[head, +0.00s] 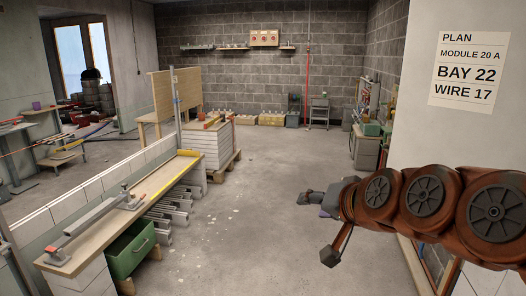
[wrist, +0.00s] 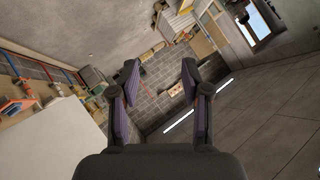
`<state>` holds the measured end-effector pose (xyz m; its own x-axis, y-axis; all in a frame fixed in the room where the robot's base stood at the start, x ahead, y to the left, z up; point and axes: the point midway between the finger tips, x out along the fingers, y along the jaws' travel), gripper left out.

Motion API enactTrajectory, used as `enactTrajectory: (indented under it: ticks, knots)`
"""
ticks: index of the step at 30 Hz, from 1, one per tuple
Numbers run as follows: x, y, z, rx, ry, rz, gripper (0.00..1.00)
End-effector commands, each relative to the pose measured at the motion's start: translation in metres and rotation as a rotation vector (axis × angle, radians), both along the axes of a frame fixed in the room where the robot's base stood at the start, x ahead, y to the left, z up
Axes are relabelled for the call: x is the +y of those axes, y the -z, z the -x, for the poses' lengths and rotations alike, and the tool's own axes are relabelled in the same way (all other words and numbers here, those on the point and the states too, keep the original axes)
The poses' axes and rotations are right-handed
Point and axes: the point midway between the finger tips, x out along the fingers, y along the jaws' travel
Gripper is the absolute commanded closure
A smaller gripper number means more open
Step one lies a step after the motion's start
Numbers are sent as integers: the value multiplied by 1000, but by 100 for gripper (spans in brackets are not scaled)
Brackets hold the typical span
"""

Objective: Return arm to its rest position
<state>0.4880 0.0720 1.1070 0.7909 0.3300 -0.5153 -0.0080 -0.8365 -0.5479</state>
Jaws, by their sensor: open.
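My arm, brown with round grey joint caps, reaches in from the right edge of the head view. My gripper (head: 318,228) is at its left end, in front of open floor and touching nothing visible. In the wrist view my gripper (wrist: 158,78) shows two dark fingers with purplish inner pads, spread well apart. Nothing is between them. The wrist view is tilted, with the block wall (wrist: 150,105) and ceiling lamps far beyond the fingers.
A workbench (head: 90,242) with a clamp-like tool runs along the left, a green drawer (head: 130,250) under it. White blocks (head: 207,150) stand on a pallet behind. A wall with a plan sheet (head: 468,70) is at right. The middle floor (head: 265,190) is clear.

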Motion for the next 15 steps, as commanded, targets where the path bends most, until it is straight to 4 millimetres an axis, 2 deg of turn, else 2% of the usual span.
enactTrajectory:
  ticks: [4,8,9,15]
  knots:
    - [2,45,64,251,-110,177,53]
    - [-13,82,129,485,-190,312,53]
    - [-20,91,152,560,-212,351,53]
    - [-54,110,247,874,-286,474,53]
